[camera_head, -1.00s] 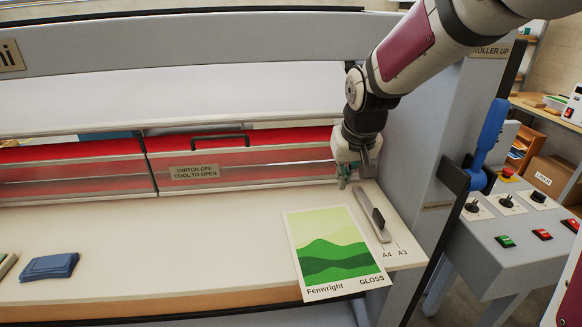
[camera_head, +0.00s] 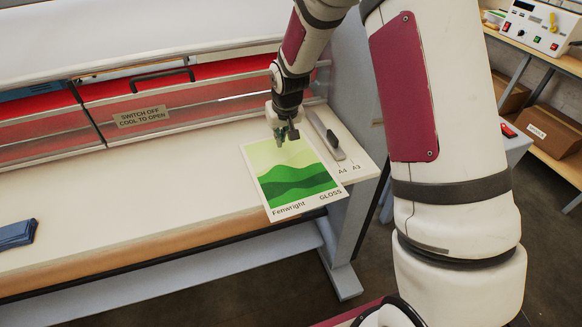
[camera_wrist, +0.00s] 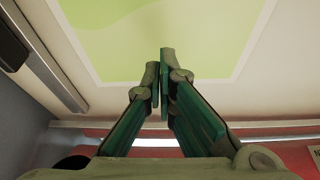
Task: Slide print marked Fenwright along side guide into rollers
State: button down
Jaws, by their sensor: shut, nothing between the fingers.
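The print marked Fenwright (camera_head: 293,183), with green hills and the word GLOSS, lies flat on the feed table (camera_head: 150,205), its near edge jutting past the table's front edge. The side guide (camera_head: 327,137), a grey bar with a dark knob, lies just right of the print. My gripper (camera_head: 288,140) is shut and empty, pointing down at the print's far end. In the wrist view my closed fingertips (camera_wrist: 164,52) are over the print's light green far part (camera_wrist: 165,30); whether they touch it I cannot tell. The side guide (camera_wrist: 45,65) shows at left there. The rollers are hidden behind the red cover.
The red cover (camera_head: 190,92) with a black handle and a "SWITCH OFF COOL TO OPEN" label stands behind the table. A/3 and A4 marks sit beside the guide. The table's middle is clear.

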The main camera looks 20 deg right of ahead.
aim_at(296, 146)
jog(key=shift+f, duration=0.65)
jog(key=shift+f, duration=0.1)
jog(key=shift+f, duration=0.35)
jog(key=shift+s+f, duration=0.1)
jog(key=shift+f, duration=0.3)
dwell(0.4)
jog(key=shift+d, duration=0.1)
jog(key=shift+d, duration=1.9)
jog(key=shift+d, duration=0.1)
jog(key=shift+d+r, duration=0.1)
jog(key=shift+d, duration=0.25)
